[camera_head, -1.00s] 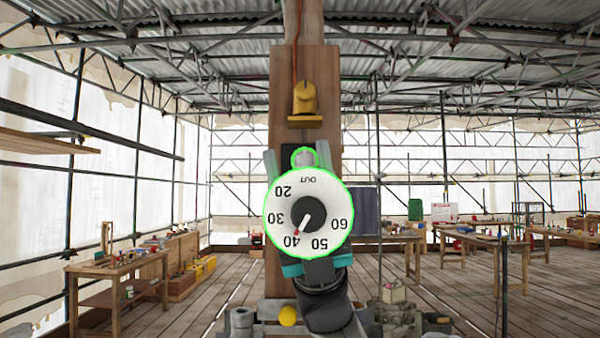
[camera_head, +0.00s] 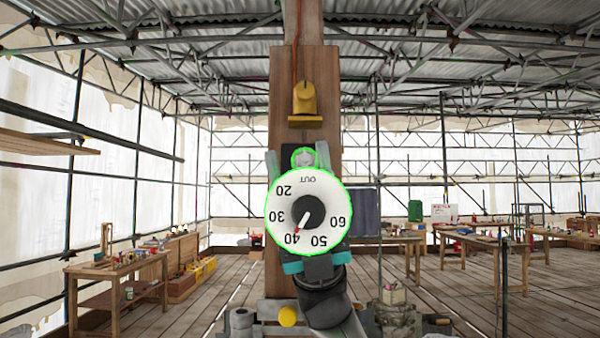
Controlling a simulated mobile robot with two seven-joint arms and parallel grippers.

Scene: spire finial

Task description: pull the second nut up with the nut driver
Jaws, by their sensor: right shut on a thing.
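The nut driver (camera_head: 335,193) shows as a round white dial facing me, its numbers upside down. My right gripper (camera_head: 317,262), with teal parts, is just below the dial and shut on the driver; the dial hides the grip itself. A grey nut (camera_head: 303,158), outlined in green, shows just above the dial on a dark plate against the wooden post (camera_head: 283,90). The dial hides the driver's working end, so I cannot tell if it touches a nut. My left gripper is out of view.
A yellow fitting (camera_head: 304,100) is on the post above the nut. Workbenches (camera_head: 118,285) with tools stand at the left and right, well back. Grey blocks and a bucket (camera_head: 393,292) are low beside the post. The plank floor between is mostly clear.

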